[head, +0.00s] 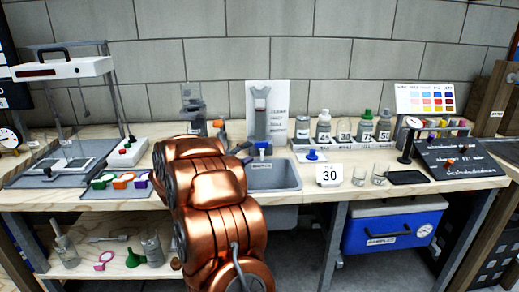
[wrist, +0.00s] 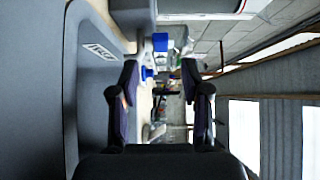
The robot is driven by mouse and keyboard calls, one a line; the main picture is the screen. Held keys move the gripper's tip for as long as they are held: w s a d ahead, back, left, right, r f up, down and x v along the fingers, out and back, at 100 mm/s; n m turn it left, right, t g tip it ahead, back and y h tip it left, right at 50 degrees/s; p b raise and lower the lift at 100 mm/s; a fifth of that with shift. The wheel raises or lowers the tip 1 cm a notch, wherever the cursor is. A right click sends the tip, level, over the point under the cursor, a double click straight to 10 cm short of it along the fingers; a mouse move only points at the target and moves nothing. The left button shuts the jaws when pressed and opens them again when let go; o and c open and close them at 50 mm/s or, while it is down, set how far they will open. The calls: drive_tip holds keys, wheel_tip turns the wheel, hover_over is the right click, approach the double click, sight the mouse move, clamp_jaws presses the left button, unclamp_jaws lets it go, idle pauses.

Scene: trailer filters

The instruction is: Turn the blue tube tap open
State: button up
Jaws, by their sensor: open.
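The blue tube tap (head: 263,147) is a small blue handle at the back of the grey sink (head: 290,178), below an upright white panel with a tube (head: 262,105). In the wrist view a blue handle (wrist: 160,42) on a white body shows just beyond the fingertips, and I take it for this tap. My gripper (wrist: 160,68) is open and empty, its two dark fingers on either side of the view, with no contact visible. In the head view my copper arm hides most of my gripper; only dark parts (head: 241,149) show just left of the tap.
A second blue knob (head: 312,155) sits on a pale plate right of the sink. It seems to show in the wrist view too (wrist: 147,73). A brick wall (head: 215,60) closes the back.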

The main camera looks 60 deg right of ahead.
sight(260, 146)
drive_tip(key=shift+s+d, duration=0.2)
drive_tip(key=shift+d, duration=1.6)
drive_tip(key=shift+s+d, duration=0.15)
drive_tip(key=shift+d, duration=1.6)
clamp_jaws()
